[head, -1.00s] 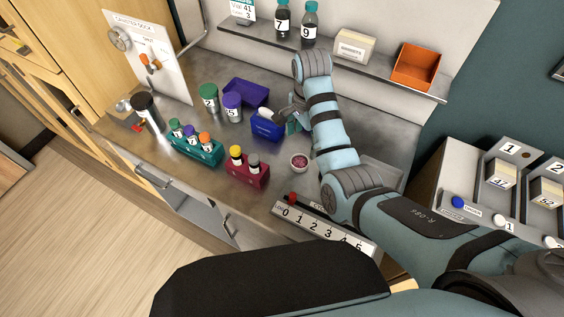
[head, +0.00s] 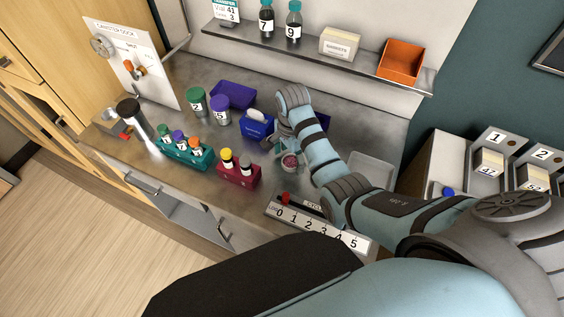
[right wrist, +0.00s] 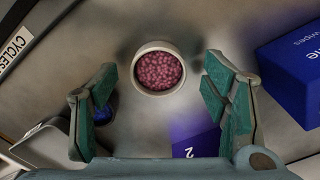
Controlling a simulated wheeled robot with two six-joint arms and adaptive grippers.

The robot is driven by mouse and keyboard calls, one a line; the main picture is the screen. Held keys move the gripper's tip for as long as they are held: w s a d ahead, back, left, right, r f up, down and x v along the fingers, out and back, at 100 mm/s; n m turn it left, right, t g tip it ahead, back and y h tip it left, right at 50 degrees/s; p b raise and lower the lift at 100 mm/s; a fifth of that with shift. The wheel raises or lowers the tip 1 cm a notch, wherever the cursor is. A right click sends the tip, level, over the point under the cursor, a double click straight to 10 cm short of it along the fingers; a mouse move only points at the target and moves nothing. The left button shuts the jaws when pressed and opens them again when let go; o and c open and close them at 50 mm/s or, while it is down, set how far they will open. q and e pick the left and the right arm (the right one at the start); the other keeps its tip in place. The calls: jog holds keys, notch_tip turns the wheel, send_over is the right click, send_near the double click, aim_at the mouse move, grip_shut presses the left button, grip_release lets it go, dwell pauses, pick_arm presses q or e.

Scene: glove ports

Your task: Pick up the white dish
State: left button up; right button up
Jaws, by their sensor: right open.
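The white dish (head: 290,163) is small and round, holds pink beads, and sits upright on the grey bench. In the right wrist view the dish (right wrist: 158,69) is ahead of the fingertips, near the middle between them. My right gripper (head: 290,146) is open and empty, just above and beside the dish. Its two green-padded fingers (right wrist: 160,84) are spread wide, one to each side, with no visible contact. My left gripper is not in view.
A blue wipes box (head: 257,128) stands close to the gripper. A red rack (head: 238,174) and a teal rack (head: 184,154) with vials are to the left. The numbered cycle strip (head: 318,228) lies at the front. A shelf (head: 320,55) runs behind.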

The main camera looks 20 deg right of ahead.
jog(key=shift+f, duration=0.45)
jog(key=shift+s+d, duration=0.1)
jog(key=shift+d, duration=0.05)
jog(key=c, duration=1)
jog(key=shift+r, duration=0.15)
